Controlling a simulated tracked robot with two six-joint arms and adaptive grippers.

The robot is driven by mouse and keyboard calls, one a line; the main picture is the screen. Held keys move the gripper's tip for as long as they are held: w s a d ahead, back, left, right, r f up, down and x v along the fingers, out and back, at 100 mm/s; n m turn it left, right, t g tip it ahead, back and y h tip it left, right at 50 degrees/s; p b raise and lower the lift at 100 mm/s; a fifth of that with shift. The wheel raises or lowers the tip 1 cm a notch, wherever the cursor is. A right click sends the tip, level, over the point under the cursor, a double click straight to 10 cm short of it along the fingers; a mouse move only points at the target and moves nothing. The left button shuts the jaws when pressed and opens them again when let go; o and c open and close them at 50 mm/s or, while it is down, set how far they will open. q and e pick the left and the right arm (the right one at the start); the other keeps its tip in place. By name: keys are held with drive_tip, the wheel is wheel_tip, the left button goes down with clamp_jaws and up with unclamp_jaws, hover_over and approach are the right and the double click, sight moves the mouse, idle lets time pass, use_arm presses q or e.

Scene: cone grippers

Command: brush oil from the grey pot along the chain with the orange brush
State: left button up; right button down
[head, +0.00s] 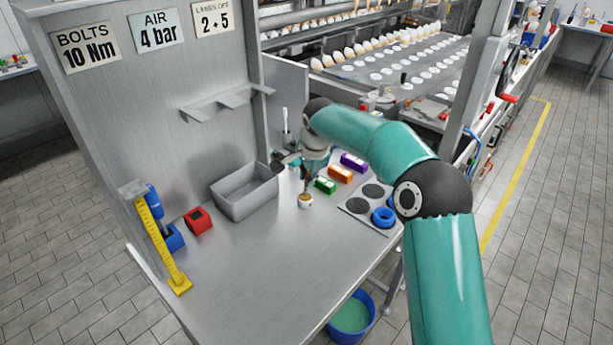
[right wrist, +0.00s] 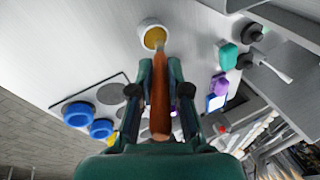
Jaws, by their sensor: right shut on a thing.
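The small pot (head: 305,202) stands on the steel bench, pale grey-white outside with yellow oil inside. It also shows at the top of the right wrist view (right wrist: 153,33). My right gripper (right wrist: 160,100) is shut on the orange-brown handle of the brush (right wrist: 160,106). The brush points at the pot, and its tip is over or in the pot's mouth; I cannot tell whether it touches the oil. In the head view my right gripper (head: 310,172) is just above the pot, partly hidden by its own arm. I cannot make out the chain. My left gripper is not in view.
A grey bin (head: 245,192) stands left of the pot. The bench front is clear. The egg machine (head: 400,75) is behind.

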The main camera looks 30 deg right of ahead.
drive_tip(key=shift+f+b, duration=0.4)
drive_tip(key=shift+f, duration=0.15)
idle(1.6)
drive_tip(key=shift+r, duration=0.15)
drive_tip(key=shift+r+p, duration=2.9)
drive_tip(key=shift+r, duration=0.55)
drive_tip(key=shift+f, duration=0.1)
